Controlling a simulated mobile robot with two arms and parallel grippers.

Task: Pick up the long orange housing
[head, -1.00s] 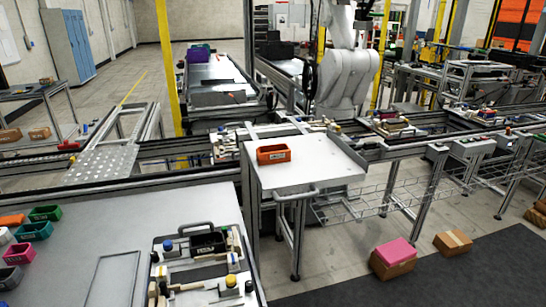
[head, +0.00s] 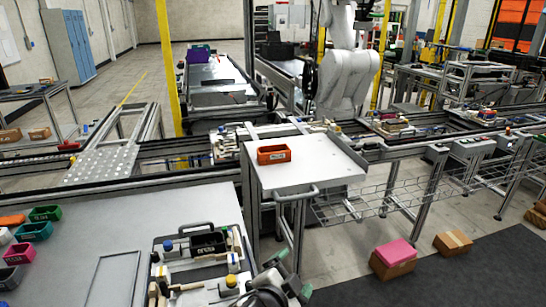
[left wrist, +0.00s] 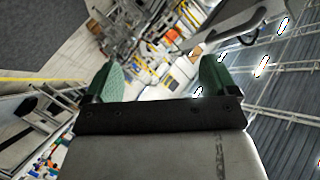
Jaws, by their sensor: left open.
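An orange housing (head: 273,154), an open box with a label on its front, sits on the white top of the small cart in the head view. Another orange piece (head: 12,219) lies at the left edge of the grey table, partly cut off by the frame. My left gripper (head: 290,276) shows at the bottom of the head view, apart from both orange pieces. Its green fingers (left wrist: 163,80) are spread with nothing between them in the left wrist view, which looks out over the tilted room. My right gripper is not seen.
The cart (head: 315,172) has free room around the housing. Green, pink and dark bins (head: 34,230) stand on the left of the grey table. A pallet fixture (head: 192,268) with a black bin lies near my left gripper. Boxes (head: 393,259) lie on the floor at right.

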